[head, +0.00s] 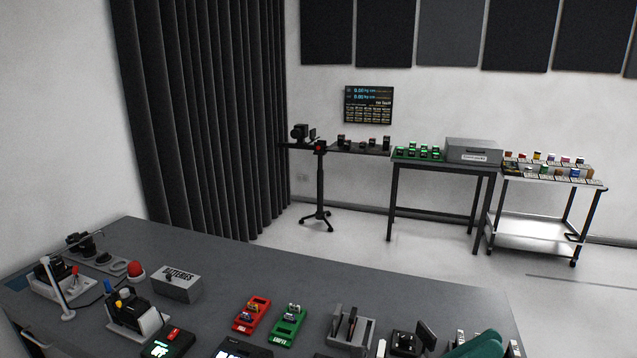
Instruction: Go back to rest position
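My gripper is not seen in the head view. A dark teal rounded shape (482,346) rises from the bottom edge at the right, over the near table; I cannot tell what it is. No held object shows.
The grey table (400,285) in front carries a box labelled batteries (177,285), a red tray (252,314), a green tray (288,325) and several devices. A stand (320,190), a dark table (440,166) and a cart (540,225) line the back wall. Open floor lies between.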

